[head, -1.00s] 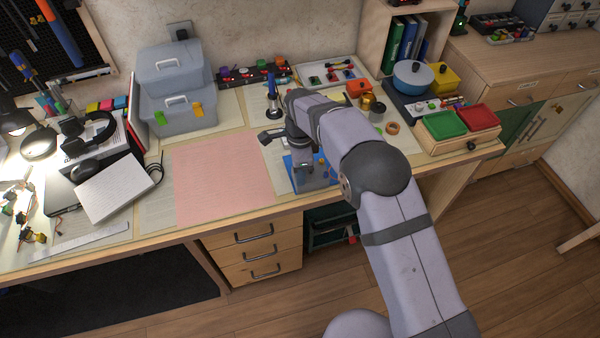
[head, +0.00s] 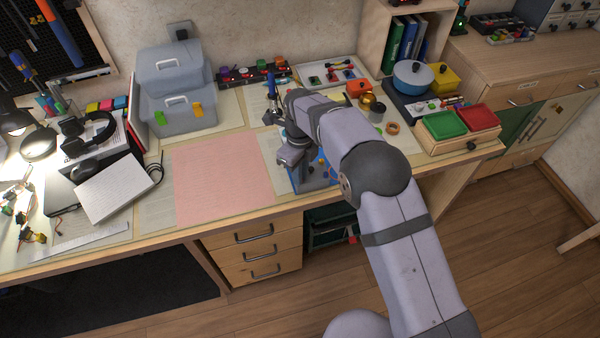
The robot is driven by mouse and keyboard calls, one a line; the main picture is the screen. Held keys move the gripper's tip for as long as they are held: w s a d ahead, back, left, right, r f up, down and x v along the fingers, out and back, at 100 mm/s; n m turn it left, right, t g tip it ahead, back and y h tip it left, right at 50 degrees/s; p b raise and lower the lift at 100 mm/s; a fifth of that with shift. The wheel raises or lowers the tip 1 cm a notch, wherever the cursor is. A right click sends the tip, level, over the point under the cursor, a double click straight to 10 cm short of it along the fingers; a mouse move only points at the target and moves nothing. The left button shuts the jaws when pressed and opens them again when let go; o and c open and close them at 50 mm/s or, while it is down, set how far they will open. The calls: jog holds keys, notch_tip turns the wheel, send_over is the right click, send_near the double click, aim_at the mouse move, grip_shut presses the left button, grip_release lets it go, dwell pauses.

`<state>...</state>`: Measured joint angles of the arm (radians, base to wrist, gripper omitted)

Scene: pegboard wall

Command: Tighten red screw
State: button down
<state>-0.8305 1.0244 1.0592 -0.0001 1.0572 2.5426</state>
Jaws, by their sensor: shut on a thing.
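A blue board (head: 325,176) with small coloured parts on it lies at the front edge of the desk, partly covered by my arm.
A pink sheet (head: 218,182) lies left of the board. A blue screwdriver in a stand (head: 272,98) is close behind my wrist. A grey toolbox (head: 178,105) is at the back left.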

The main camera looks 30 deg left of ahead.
dwell(0.3)
jog(key=c, duration=1.8)
grip_release()
jog(key=shift+r, duration=0.1)
jog(key=shift+r+b, duration=0.85)
jog(key=shift+r, duration=2.75)
